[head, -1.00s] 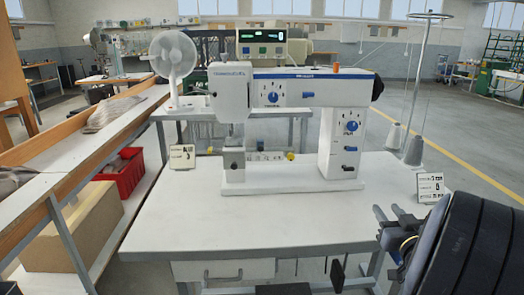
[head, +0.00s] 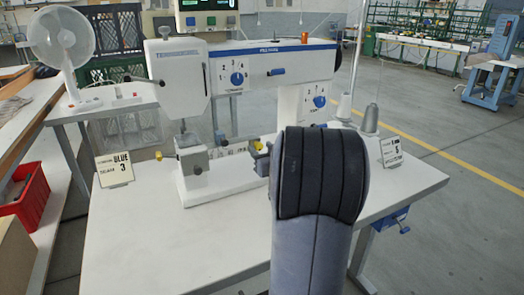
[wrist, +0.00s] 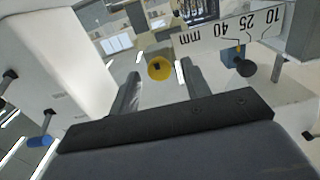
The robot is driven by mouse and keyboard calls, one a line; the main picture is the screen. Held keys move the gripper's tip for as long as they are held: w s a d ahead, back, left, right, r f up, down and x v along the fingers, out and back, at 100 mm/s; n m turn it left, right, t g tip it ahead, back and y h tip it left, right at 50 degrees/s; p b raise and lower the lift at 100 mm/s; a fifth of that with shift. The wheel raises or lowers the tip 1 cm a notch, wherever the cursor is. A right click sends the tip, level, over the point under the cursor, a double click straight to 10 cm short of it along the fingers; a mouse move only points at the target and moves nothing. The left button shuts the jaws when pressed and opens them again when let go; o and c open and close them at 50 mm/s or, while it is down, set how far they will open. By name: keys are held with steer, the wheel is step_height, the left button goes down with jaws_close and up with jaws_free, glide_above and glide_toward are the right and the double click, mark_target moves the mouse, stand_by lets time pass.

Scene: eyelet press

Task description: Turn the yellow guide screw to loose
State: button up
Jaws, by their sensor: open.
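The yellow guide screw (wrist: 160,68) shows in the wrist view as a round yellow head with a dark centre. It lies between the tips of my gripper's two fingers in that picture, with a gap on both sides. In the head view the screw (head: 258,145) is a small yellow spot on the white press, partly hidden by my gripper (head: 262,160). My gripper is open and empty, just in front of it. I cannot tell how far the fingertips are from the screw. A scale plate (wrist: 228,32) marked 10, 25, 40 mm is beside the screw.
A dark knob (wrist: 245,68) hangs by the scale, right of my fingers. The white press column (wrist: 50,55) is close on the left, with a blue-tipped lever (wrist: 40,141). Signs stand on the table at left (head: 115,169) and right (head: 391,151). The table's front left (head: 170,255) is clear.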

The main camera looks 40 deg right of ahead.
steer(key=shift+w, duration=0.1)
steer(key=shift+c, duration=0.5)
steer(key=c, duration=0.8)
steer(key=shift+c, duration=0.3)
